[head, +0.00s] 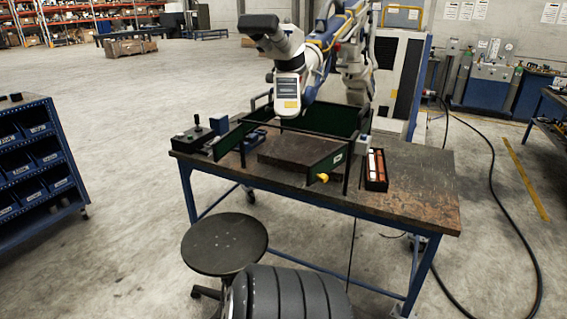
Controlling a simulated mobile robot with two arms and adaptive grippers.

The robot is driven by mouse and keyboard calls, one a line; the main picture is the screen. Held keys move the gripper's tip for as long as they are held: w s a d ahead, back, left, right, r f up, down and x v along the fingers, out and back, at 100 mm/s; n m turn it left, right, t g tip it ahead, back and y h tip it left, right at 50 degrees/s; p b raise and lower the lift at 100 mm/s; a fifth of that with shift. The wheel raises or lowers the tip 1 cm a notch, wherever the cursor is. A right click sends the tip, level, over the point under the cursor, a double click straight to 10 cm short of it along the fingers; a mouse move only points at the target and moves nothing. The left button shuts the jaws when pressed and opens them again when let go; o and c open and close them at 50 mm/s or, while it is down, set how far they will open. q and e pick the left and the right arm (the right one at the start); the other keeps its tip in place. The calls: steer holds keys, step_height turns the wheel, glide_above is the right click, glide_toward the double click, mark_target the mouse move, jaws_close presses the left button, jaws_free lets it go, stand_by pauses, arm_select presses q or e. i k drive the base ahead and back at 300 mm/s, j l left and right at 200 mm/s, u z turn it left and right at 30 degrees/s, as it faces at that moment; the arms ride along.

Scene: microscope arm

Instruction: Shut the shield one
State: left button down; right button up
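A shield with dark green panels (330,119) in black frames stands on the workbench, around a dark brown slab (300,150). A green front panel (331,163) with a small white label and a yellow knob (323,177) stands at an angle at the right front. Another green panel (232,138) stands at an angle on the left. The front between these two panels looks open. The microscope head (288,92), white and blue on its arm, hangs over the enclosure. Neither of my grippers shows in the head view.
The workbench (420,190) also carries a joystick box (193,139) at left and a dark tray with red and white items (375,170) at right. A round stool (225,243) stands before it. A blue bin rack (38,160) is far left. Black cables cross the floor at right.

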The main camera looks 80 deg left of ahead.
mark_target(318, 170)
steer(key=u, duration=2.15)
